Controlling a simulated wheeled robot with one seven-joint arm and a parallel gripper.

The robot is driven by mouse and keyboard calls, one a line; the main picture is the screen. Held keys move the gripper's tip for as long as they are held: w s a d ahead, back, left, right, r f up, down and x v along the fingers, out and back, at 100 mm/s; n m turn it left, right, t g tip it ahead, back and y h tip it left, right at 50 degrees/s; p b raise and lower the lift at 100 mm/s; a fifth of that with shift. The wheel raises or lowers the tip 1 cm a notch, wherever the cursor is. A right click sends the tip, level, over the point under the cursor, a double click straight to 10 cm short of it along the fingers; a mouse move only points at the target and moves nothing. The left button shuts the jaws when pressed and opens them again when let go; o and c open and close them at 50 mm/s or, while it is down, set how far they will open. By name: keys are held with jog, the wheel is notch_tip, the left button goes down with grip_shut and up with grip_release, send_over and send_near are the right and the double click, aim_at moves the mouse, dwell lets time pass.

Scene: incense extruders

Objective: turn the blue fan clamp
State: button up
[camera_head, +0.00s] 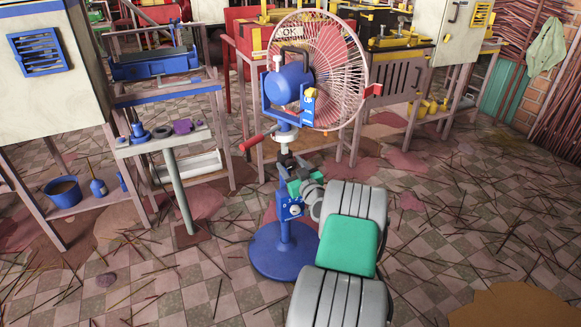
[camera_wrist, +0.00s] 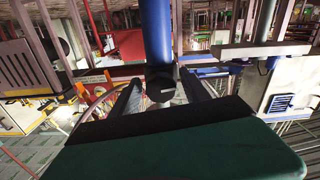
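The fan stands in the middle of the head view, with a pink wire cage (camera_head: 325,55), blue motor (camera_head: 285,85) and round blue base (camera_head: 285,252). A narrow gap seems to show; contact is not clear.
A small side table (camera_head: 165,140) with small parts stands left of the fan. A workbench with yellow tools (camera_head: 395,45) is behind at right. A blue bucket (camera_head: 64,190) is on a low shelf at left. The tiled floor is strewn with thin sticks.

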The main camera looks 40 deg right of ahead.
grip_shut()
dwell(0.3)
jog(key=m, duration=0.4)
jog(key=shift+a+m, duration=0.1)
jog(key=shift+m, duration=0.3)
jog(key=shift+o, duration=0.6)
grip_release()
jog(key=shift+s+p, duration=0.1)
jog(key=shift+p, duration=0.2)
jog(key=p+v, duration=0.2)
jog(key=v, duration=0.5)
jog(key=shift+s, duration=0.35)
